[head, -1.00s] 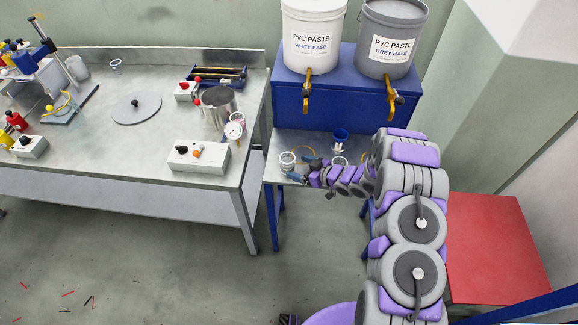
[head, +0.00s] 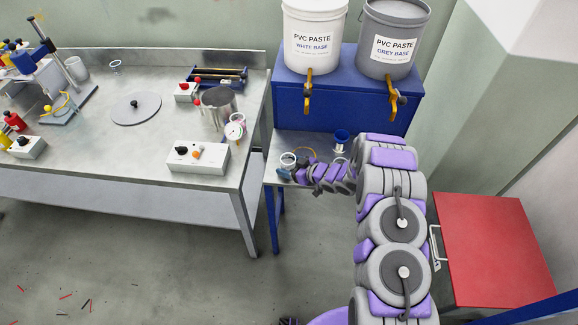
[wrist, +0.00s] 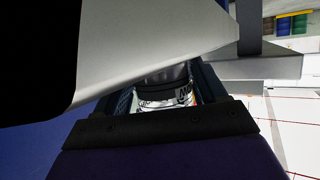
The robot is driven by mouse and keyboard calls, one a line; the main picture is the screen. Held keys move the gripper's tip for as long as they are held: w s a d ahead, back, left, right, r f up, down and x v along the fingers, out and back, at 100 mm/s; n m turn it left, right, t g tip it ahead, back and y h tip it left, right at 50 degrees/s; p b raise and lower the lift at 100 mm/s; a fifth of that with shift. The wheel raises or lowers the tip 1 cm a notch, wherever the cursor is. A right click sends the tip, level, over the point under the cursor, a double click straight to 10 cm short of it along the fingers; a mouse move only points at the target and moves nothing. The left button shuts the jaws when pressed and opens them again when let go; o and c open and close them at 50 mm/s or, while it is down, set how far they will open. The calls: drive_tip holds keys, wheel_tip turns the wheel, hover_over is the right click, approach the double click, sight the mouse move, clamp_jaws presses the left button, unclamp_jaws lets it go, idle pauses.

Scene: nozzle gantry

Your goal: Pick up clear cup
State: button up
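A small clear cup (head: 288,158) with a pale rim stands on the small metal-topped table, near its left front edge. My gripper (head: 288,171) is low at the cup, its fingertips close to the cup's near side. In the wrist view, the cup (wrist: 165,88), with dark printed marks, shows between the two dark fingers of my gripper (wrist: 166,98). Narrow gaps seem to show beside it, so the fingers look open around it. A large pale plate-like surface hides the cup's upper part there. My gripper hides part of the cup's near side in the head view.
A blue cup (head: 341,137) stands behind my arm, with another pale rim (head: 341,160) partly hidden beside it. Two paste buckets (head: 315,40) sit on a blue stand (head: 345,95) with brass taps. A workbench (head: 110,150) is left; a red cabinet (head: 490,240) is right.

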sight(282, 159)
drive_tip(key=shift+a, duration=0.3)
drive_tip(key=c, duration=0.5)
drive_tip(key=shift+d, duration=0.1)
drive_tip(key=shift+c, duration=1.2)
drive_tip(key=shift+d, duration=0.1)
drive_tip(key=shift+r, duration=0.4)
drive_tip(key=r, duration=0.1)
drive_tip(key=r+p, duration=0.1)
drive_tip(key=r, duration=0.1)
drive_tip(key=shift+s, duration=0.25)
drive_tip(key=s, duration=0.5)
drive_tip(key=s+a+p, duration=0.1)
drive_tip(key=s, duration=0.4)
drive_tip(key=s+r+p, duration=0.1)
drive_tip(key=s, duration=0.4)
drive_tip(key=shift+s+a, duration=0.2)
